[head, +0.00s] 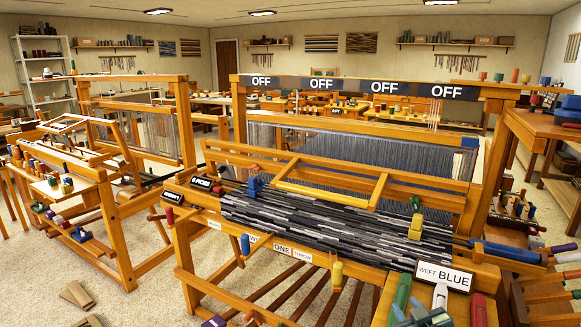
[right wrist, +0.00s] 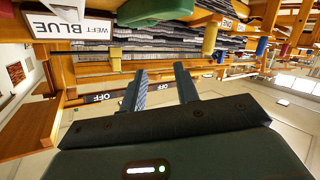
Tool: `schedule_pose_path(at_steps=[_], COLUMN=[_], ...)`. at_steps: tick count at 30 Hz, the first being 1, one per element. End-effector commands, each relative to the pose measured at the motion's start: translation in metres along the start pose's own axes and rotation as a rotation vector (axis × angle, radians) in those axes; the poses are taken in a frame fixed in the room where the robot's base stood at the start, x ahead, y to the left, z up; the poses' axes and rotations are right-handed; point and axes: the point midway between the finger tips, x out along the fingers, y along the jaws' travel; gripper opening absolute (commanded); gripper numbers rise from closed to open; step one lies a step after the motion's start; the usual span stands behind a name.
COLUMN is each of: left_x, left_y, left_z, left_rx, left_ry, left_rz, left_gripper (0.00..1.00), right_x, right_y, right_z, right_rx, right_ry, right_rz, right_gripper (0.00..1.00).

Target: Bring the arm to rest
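My right gripper (head: 424,313) shows at the bottom edge of the head view, below the WEFT BLUE sign (head: 443,275). In the right wrist view its two fingers (right wrist: 160,80) stand apart with nothing between them. That view is upside down, and the sign (right wrist: 65,22) is at its upper left. A green piece (right wrist: 155,10) is just beyond the fingers, apart from them as far as I can tell. My left gripper is out of view.
The large wooden loom (head: 360,196) with grey striped cloth fills the middle. A green piece (head: 401,291), a white piece (head: 440,297) and a red piece (head: 478,310) lie close to my right gripper. A wooden shelf (head: 540,130) stands at right. Open carpet (head: 60,265) is at left.

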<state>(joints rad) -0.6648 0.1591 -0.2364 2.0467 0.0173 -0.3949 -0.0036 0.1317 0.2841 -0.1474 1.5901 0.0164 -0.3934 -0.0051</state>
Motion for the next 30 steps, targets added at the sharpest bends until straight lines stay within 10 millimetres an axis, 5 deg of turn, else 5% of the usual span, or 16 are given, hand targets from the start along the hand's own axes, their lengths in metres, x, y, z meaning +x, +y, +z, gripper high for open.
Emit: schedule_pose_path(at_steps=[1,6,12,15,20,30], left_x=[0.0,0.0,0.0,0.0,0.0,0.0], left_y=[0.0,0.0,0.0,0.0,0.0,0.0], left_z=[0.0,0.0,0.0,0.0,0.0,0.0], left_rx=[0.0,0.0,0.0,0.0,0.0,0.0], left_ry=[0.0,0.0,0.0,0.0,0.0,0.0], left_rz=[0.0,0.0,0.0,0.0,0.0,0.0], left_gripper=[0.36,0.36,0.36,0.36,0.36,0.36], right_x=[-0.021,-0.103,-0.195,-0.224,-0.242,-0.243], right_y=[-0.026,-0.103,-0.161,-0.174,-0.182,-0.183], right_z=[0.026,0.089,0.125,0.131,0.133,0.134], right_rx=[0.014,0.081,0.171,0.204,0.224,0.225], right_ry=[-0.035,-0.136,-0.24,-0.271,-0.292,-0.293], right_rz=[-0.04,-0.159,-0.252,-0.273,-0.287,-0.287], right_gripper=[0.31,0.31,0.31,0.31,0.31,0.31])
